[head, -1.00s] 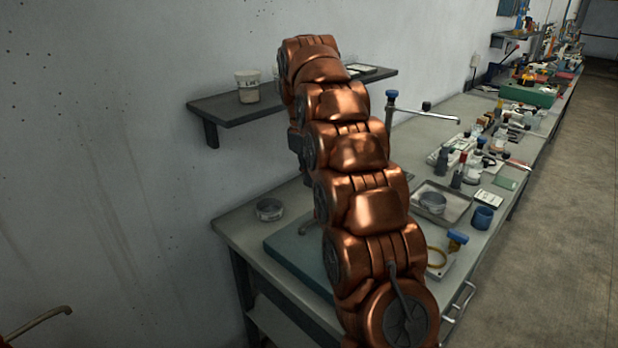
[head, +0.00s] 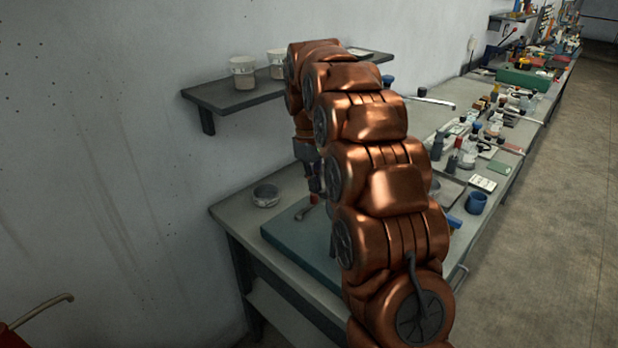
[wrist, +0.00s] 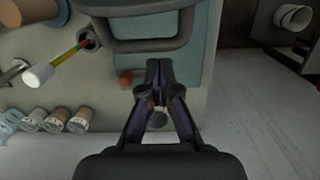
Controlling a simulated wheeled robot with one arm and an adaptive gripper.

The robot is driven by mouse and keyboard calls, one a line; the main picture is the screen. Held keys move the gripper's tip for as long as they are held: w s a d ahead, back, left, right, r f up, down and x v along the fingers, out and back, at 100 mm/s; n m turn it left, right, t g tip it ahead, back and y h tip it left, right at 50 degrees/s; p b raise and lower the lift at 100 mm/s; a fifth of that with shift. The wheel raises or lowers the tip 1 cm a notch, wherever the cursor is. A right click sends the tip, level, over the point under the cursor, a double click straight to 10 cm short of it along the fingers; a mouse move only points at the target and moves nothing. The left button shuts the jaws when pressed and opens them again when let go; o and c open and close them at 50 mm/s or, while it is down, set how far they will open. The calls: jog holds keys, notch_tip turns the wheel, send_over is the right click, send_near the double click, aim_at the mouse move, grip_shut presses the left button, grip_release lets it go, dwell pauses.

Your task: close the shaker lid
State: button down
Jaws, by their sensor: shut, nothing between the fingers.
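My gripper (wrist: 160,68) points away from the wrist camera with its two dark fingers together and nothing between them. Just beyond the fingertips, a dark grey bar-like frame (wrist: 140,44) crosses the top of the wrist view above a teal surface (wrist: 182,66). I cannot tell for sure whether this frame is the shaker lid or its handle. A small red knob (wrist: 125,77) lies just left of the fingers. In the head view, a teal slab (head: 285,238) lies on the bench, and my arm hides much of what stands there.
A round grey dish (head: 266,196) stands on the bench (head: 235,212) by the wall. A shelf (head: 215,97) with white cups (head: 243,73) hangs behind. A blue cup (head: 476,203) and several bottles crowd the bench to the right. Open floor (head: 550,230) lies farther right.

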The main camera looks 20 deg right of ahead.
jog(key=shift+s+d+r, duration=0.2)
jog(key=shift+s+r, duration=0.05)
jog(key=shift+s, duration=0.35)
